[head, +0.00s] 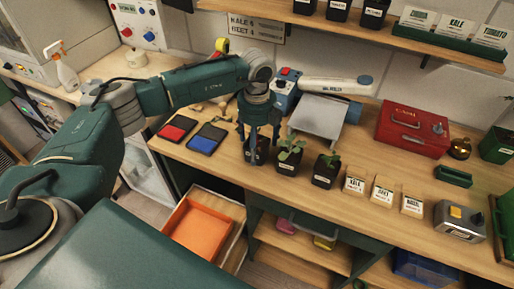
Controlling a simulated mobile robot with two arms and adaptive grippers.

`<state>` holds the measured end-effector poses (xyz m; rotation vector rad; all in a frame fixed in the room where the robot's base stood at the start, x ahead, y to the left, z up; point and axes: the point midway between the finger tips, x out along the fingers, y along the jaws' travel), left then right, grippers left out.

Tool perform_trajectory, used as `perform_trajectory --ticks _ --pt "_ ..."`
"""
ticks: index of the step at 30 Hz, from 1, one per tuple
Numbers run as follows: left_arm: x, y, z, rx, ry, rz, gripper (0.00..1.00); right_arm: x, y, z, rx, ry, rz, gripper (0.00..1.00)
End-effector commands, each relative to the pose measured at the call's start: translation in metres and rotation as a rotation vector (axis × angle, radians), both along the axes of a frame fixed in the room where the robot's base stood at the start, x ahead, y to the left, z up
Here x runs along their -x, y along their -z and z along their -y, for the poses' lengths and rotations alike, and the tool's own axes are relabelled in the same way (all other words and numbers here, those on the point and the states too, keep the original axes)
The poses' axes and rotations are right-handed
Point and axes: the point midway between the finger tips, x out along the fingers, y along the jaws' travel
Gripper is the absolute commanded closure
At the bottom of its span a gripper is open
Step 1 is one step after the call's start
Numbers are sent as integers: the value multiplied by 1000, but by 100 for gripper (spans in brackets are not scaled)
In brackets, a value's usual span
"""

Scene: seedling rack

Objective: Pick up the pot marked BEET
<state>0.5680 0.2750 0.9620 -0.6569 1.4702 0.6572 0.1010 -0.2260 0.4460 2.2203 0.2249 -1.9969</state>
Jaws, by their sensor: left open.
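Three small black pots stand in a row on the wooden bench: a left one (257,155), a middle one (287,168) with a green seedling, and a right one (325,175) with a seedling. Their labels are too small to read, so I cannot tell which is marked BEET. My left gripper (258,146) points down, open, over the left pot, with its fingers around or just in front of it. The gripper hides much of that pot, and contact cannot be told. More dark pots (338,10) stand on the upper shelf, cut off by the picture edge. My right gripper is not in view.
Seed packets (383,191) stand right of the pots. A red pad (178,128) and a blue pad (206,138) lie to the left. A grey machine (318,115) and a red box (412,128) stand behind. An open drawer with an orange tray (199,227) juts out below.

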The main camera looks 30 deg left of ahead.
Motion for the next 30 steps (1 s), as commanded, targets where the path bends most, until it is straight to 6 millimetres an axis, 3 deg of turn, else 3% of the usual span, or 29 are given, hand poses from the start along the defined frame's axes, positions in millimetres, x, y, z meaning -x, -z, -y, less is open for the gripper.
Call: perform_trajectory --ticks 2,9,23,30 --pt "0 0 0 0 1 0 23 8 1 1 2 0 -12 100" --pt "0 0 0 0 1 0 71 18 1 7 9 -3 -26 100" --pt "-1 -10 0 1 1 4 72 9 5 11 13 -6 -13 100" --pt "-2 -49 1 2 1 8 73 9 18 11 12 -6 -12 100"
